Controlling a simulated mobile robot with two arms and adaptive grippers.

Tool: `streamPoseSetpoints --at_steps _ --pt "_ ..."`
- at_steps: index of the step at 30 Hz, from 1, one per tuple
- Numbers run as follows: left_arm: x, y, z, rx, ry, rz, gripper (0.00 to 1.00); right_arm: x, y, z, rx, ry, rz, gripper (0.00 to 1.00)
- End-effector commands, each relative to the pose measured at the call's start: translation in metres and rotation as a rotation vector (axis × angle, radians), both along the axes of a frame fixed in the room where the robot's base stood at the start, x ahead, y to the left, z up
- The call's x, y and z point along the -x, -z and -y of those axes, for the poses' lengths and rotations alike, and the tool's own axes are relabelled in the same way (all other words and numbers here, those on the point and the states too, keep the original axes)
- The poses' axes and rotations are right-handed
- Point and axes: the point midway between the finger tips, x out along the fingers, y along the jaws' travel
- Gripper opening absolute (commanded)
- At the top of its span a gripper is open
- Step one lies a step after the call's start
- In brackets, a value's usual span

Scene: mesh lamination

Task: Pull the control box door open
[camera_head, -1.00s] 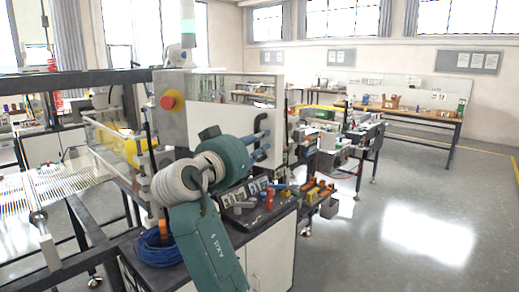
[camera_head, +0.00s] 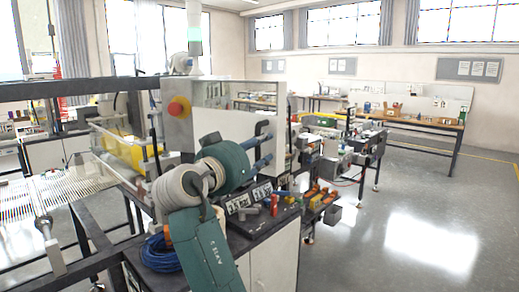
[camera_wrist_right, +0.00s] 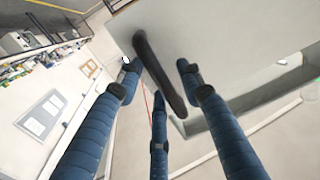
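The control box (camera_head: 178,130) is a grey cabinet with a red emergency button on its side. Its door (camera_head: 222,110) is a white panel that looks closed in the head view. A black bar handle (camera_head: 264,128) is on the door's right part. In the right wrist view the handle (camera_wrist_right: 158,70) lies between the blue fingers of my right gripper (camera_wrist_right: 157,82). The fingers are spread on either side of it, with visible gaps. In the head view my right gripper (camera_head: 262,152) is at the handle. My left gripper is not in view.
Below the door, a dark cabinet top holds a coiled blue cable (camera_head: 160,255), small modules and a red part (camera_head: 275,206). A machine frame (camera_head: 85,225) stands to the left. Workbenches (camera_head: 425,124) are at the back. Open floor (camera_head: 430,220) lies to the right.

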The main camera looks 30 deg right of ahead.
Motion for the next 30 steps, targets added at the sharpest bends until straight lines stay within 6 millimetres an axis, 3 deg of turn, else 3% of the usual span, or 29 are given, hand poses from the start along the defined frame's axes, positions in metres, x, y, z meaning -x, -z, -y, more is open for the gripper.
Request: streamPoseSetpoints --at_steps 5,18,30 --pt "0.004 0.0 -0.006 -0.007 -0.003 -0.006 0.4 0.002 0.0 -0.004 0.0 -0.001 0.0 0.37" --pt "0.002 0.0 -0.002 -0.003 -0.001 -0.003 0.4 0.031 0.0 -0.061 -0.001 -0.001 0.0 0.37" --pt "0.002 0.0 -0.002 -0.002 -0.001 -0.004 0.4 0.034 0.0 -0.067 0.0 0.0 0.0 0.37"
